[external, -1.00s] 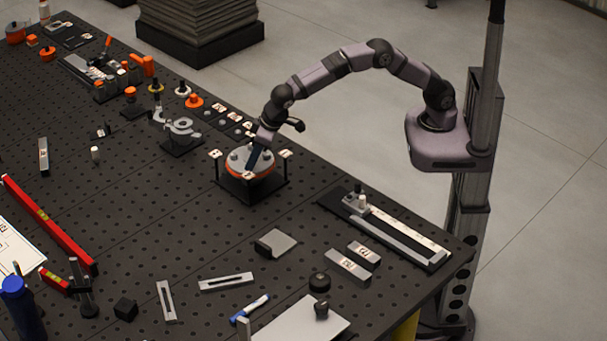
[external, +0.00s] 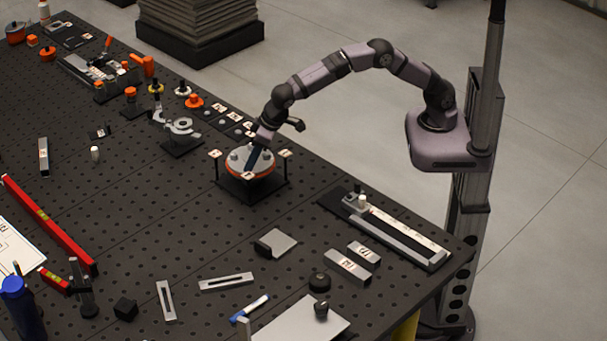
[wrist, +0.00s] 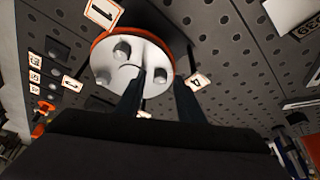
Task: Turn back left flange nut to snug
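The round flange (external: 237,166) has a pale grey top and an orange rim, and sits on a black stand on the bench. In the wrist view the flange (wrist: 130,63) shows several grey nuts on its face. One nut (wrist: 160,75) lies between my fingertips, with a small gap appearing on both sides. My gripper (wrist: 159,79) is open and points down at the flange; in the external view my gripper (external: 250,166) is over its right part. Whether the fingers touch the nut is not clear. My fingers hide part of the flange.

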